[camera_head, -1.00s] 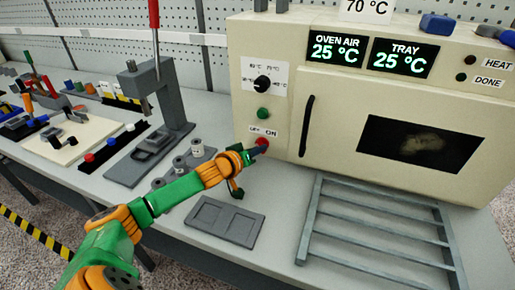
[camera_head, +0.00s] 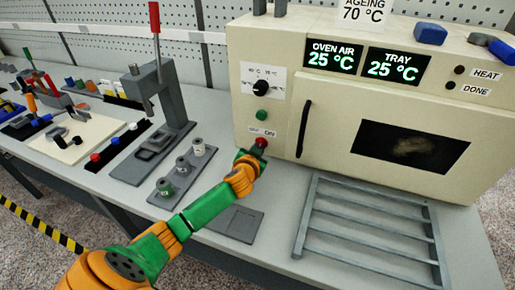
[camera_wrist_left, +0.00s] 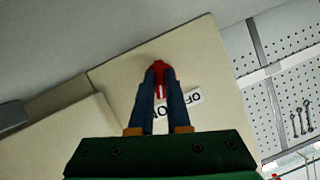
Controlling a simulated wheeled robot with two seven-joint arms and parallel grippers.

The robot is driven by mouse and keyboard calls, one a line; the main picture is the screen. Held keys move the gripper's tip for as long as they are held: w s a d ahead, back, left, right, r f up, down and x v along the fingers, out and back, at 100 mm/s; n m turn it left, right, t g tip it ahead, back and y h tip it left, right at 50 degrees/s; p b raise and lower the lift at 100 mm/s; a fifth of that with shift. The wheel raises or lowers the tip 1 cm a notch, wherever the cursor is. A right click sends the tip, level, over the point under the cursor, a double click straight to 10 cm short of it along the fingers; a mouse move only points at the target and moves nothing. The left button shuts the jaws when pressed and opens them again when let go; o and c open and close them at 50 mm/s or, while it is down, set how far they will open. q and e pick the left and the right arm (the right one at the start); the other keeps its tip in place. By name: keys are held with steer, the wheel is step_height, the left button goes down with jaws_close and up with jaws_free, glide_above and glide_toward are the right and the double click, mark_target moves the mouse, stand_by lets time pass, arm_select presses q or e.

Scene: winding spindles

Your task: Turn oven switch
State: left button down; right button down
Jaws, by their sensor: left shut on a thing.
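The beige oven (camera_head: 300,90) stands at the back right of the bench. Its red switch (camera_head: 261,143) sits low on the front panel, beside the OFF/ON label (camera_head: 262,132). My left gripper (camera_head: 256,150) is at the switch, and its fingers partly hide it. In the left wrist view the two dark fingers (camera_wrist_left: 158,88) are shut on the red switch (camera_wrist_left: 159,68), with the label (camera_wrist_left: 180,104) just beside them. My right gripper is not in view.
A green button (camera_head: 262,115) and a black dial (camera_head: 261,88) are above the switch. The black door handle (camera_head: 304,128) is to its right. A metal rack (camera_head: 375,232) and a grey tray (camera_head: 236,222) lie in front. A spool holder (camera_head: 184,178) and a lever press (camera_head: 172,90) stand left.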

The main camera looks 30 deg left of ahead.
arm_select(q)
steer(key=shift+m+y, duration=0.8)
steer(key=shift+m, duration=0.3)
steer(key=c, duration=0.9)
jaws_free()
steer(key=v, duration=0.7)
steer(key=shift+s, duration=0.1)
steer(key=shift+r, duration=0.1)
